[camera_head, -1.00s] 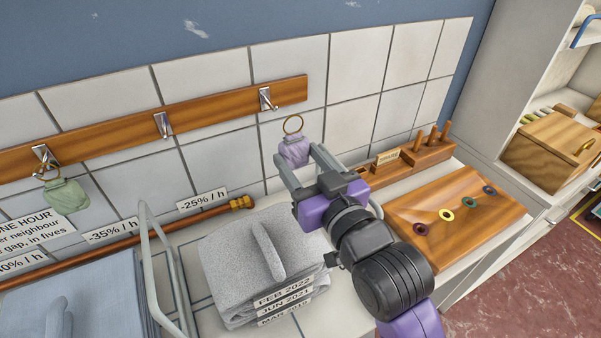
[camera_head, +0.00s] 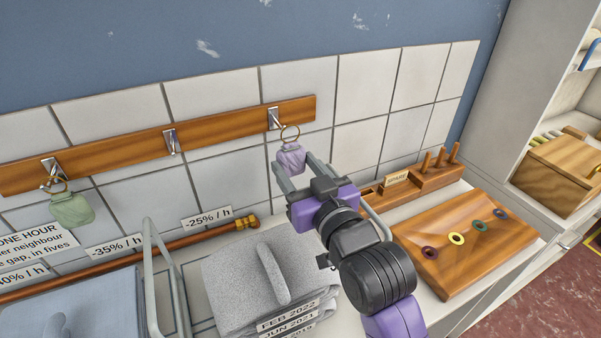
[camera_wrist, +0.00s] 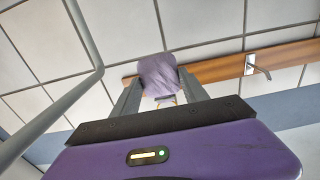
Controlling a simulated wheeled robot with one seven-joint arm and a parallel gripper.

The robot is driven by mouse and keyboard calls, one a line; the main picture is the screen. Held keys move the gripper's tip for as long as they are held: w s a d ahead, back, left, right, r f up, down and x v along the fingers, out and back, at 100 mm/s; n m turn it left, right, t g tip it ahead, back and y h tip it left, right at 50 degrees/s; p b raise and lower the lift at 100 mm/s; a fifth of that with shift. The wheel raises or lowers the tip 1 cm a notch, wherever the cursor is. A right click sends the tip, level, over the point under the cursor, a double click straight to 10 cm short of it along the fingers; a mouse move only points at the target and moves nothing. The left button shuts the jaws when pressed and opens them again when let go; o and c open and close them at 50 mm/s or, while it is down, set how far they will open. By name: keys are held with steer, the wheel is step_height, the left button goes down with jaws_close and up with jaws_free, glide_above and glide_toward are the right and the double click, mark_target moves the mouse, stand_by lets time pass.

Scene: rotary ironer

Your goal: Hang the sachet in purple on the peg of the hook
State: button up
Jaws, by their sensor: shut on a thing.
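The purple sachet (camera_head: 291,157) has a brass ring (camera_head: 290,134) standing above it. My gripper (camera_head: 295,166) is shut on the sachet's cloth. The ring is beside the rail's right metal hook (camera_head: 274,118), slightly right of and below its top in the head view; whether they touch I cannot tell. In the wrist view the sachet (camera_wrist: 158,75) sits between the fingers, its ring mostly hidden below it. One hook (camera_wrist: 257,66) shows to its right there; which one is unclear. The middle hook (camera_head: 171,141) is bare.
A green sachet (camera_head: 70,207) hangs from the left hook (camera_head: 53,169) of the wooden rail (camera_head: 222,134). A grey folded cloth stack (camera_head: 235,280), a metal frame (camera_head: 149,240) and a wooden board with coloured rings (camera_head: 470,260) lie below. A pegged wooden block (camera_head: 425,178) stands right.

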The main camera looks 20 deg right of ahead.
steer(key=shift+w+f+b, duration=0.2)
steer(key=shift+w+b, duration=0.4)
steer(key=shift+w, duration=1.7)
steer(key=shift+w+f+b, duration=0.35)
steer(key=shift+w+f, duration=0.25)
steer(key=shift+f, duration=0.1)
steer(key=o, duration=1.4)
